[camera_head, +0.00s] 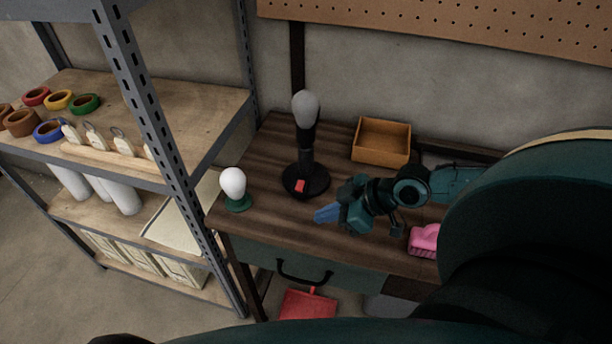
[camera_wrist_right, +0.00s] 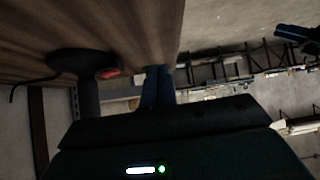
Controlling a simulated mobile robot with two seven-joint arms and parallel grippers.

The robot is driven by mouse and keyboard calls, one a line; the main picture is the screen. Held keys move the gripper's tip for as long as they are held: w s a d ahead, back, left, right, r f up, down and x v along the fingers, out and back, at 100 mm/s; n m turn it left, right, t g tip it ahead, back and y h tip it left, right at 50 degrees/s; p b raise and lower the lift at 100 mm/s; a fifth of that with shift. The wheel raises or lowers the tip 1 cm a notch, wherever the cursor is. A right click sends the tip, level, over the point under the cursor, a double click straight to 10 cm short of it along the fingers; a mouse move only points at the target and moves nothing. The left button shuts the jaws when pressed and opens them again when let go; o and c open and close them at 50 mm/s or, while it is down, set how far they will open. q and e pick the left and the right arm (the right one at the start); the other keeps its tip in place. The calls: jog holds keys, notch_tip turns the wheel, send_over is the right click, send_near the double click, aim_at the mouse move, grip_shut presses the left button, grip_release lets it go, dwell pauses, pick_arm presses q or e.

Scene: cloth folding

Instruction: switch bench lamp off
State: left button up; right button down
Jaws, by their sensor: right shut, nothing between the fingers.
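The bench lamp (camera_head: 307,140) stands upright on the wooden workbench, with a round black base, a black stem and a grey bulb that shows no glow. A red switch (camera_head: 300,186) is on the front of its base. In the right wrist view the dark lamp base (camera_wrist_right: 78,62) and the red switch (camera_wrist_right: 108,74) lie left of my fingers. My right gripper (camera_head: 328,214) is shut and empty, over the bench just right of and in front of the lamp base, apart from the switch. Its fingers also show in the right wrist view (camera_wrist_right: 158,86). My left gripper is not clearly seen.
A white bulb on a green holder (camera_head: 234,188) stands at the bench's left front corner. A wooden tray (camera_head: 382,141) lies behind my right gripper, and a pink object (camera_head: 424,241) lies to its right. A metal shelf (camera_head: 150,100) stands at left. Bare workbench (camera_head: 262,150) shows left of the lamp.

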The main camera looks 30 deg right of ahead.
jog(key=w+d+r+h, duration=0.1)
jog(key=w+d+r, duration=0.5)
jog(key=r, duration=0.4)
jog(key=b, duration=0.4)
send_over(298, 182)
jog(key=s+d, duration=0.1)
jog(key=s, duration=0.2)
notch_tip(298, 182, down, 7)
jog(key=shift+w+d+r, duration=0.1)
jog(key=shift+w, duration=0.05)
notch_tip(298, 182, down, 3)
jog(key=shift+d+r, duration=0.1)
jog(key=shift+w+d+f, duration=0.1)
jog(key=shift+f, duration=0.65)
pick_arm(q)
jog(key=shift+w+f+t, duration=0.3)
jog(key=shift+w+f, duration=0.15)
jog(key=shift+f, duration=0.15)
jog(key=shift+d, duration=0.1)
